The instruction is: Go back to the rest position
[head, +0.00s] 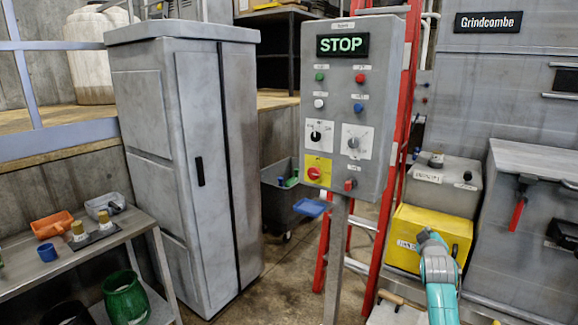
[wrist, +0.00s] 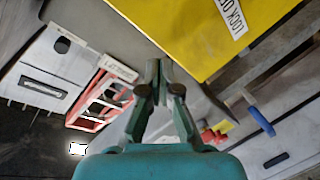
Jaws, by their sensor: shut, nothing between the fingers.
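My gripper (wrist: 158,68) shows in the wrist view with its two dark fingers drawn together and nothing between them. A yellow box (wrist: 192,30) with a "LOCK OUT" label fills the upper right beyond the fingers. In the head view my teal arm rises at the lower right, in front of the yellow box (head: 432,234). The fingertips cannot be made out in the head view.
A grey control panel (head: 386,130) with a lit "STOP" display stands on a post at the centre. A red ladder (head: 409,90) stands behind it. A grey cabinet (head: 150,100) and a shelf table (head: 20,285) are left. A grey machine (head: 500,265) is right.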

